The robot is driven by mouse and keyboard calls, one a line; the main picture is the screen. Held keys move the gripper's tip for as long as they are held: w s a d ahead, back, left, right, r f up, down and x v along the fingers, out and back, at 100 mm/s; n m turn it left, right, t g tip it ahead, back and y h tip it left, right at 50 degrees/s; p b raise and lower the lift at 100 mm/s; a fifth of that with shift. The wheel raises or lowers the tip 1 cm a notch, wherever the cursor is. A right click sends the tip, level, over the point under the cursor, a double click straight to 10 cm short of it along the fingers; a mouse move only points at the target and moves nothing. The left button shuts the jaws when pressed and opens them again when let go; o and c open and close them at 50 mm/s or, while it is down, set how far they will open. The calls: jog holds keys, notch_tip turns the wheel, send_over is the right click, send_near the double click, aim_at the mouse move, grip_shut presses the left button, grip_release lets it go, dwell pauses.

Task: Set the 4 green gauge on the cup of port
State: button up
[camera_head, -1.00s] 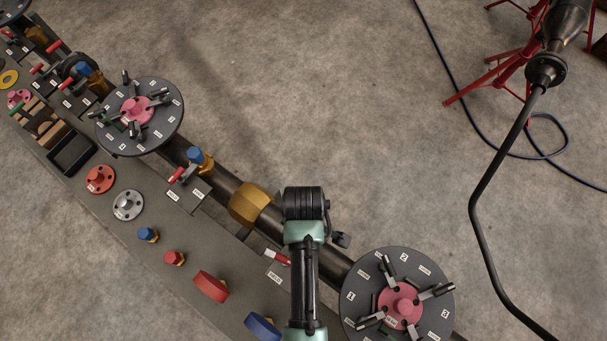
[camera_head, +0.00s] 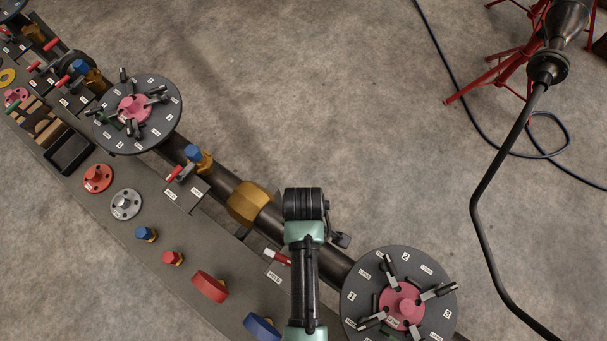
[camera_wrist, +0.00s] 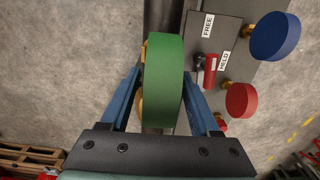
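The green gauge (camera_wrist: 163,85), a thick disc seen edge-on, is between the blue fingers of my gripper (camera_wrist: 161,95) in the wrist view. The fingers press in on it from both sides, and it is held above the dark pipe. The number on it does not show. A bit of brass shows behind its left edge. In the head view my arm covers the gripper and the gauge. I cannot tell which fitting is the cup of port.
A blue disc (camera_head: 263,327) and a red disc (camera_head: 209,288) stand on the bench. A red lever (camera_wrist: 210,70) is beside FREE and HELD labels. Dark flanges with pink hubs (camera_head: 400,306) and clamps sit along the pipe. A brass collar (camera_head: 248,203) is left of my arm.

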jog(key=shift+o, duration=0.4)
notch_tip(320, 180, up, 13)
jog(key=shift+f+b, duration=0.1)
jog(key=shift+b, duration=0.3)
dwell(0.4)
